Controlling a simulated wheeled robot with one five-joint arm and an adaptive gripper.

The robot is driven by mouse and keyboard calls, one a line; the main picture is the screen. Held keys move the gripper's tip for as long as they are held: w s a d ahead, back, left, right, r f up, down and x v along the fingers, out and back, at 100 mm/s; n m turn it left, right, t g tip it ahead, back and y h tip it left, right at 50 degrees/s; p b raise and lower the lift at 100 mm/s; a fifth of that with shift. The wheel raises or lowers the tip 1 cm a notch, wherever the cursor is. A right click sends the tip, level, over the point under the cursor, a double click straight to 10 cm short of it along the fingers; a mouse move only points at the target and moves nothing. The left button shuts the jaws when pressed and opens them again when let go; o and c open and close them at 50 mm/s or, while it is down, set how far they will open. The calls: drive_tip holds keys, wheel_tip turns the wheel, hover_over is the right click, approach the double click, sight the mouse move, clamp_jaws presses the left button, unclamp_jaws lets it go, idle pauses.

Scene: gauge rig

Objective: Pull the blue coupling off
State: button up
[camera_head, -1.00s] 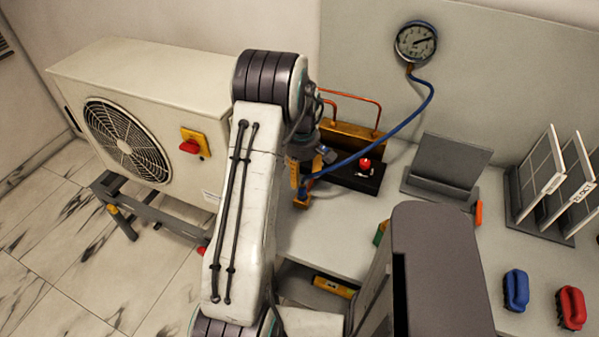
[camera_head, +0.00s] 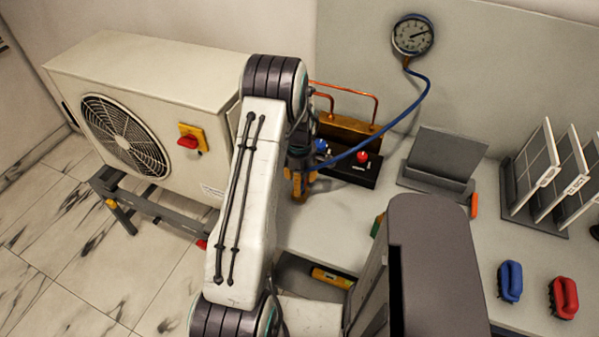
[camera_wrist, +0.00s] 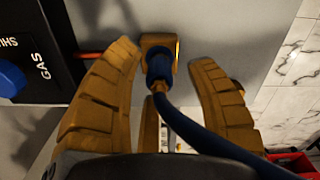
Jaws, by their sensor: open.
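The blue coupling (camera_wrist: 158,66) sits on a square brass fitting (camera_wrist: 160,41) in the wrist view. A blue hose (camera_wrist: 205,135) runs from it toward the lower right; in the head view the hose (camera_head: 398,115) rises to a gauge. My gripper (camera_wrist: 167,56) is open, with one orange finger on each side of the coupling. Gaps show between both fingers and the coupling, wider on the right. In the head view my gripper (camera_head: 298,182) is beside the hose's lower end, and the coupling is hidden there.
A black valve block with a red knob (camera_head: 362,157) and a blue knob (camera_head: 321,146) stands beside the gripper, with copper pipes (camera_head: 350,92) behind. The round gauge (camera_head: 412,36) is on the back panel. An outdoor unit (camera_head: 140,90) stands left. Blue and red brushes lie right.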

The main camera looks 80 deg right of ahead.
drive_tip(key=shift+f, duration=0.6)
drive_tip(key=shift+c, duration=0.3)
clamp_jaws()
idle(0.5)
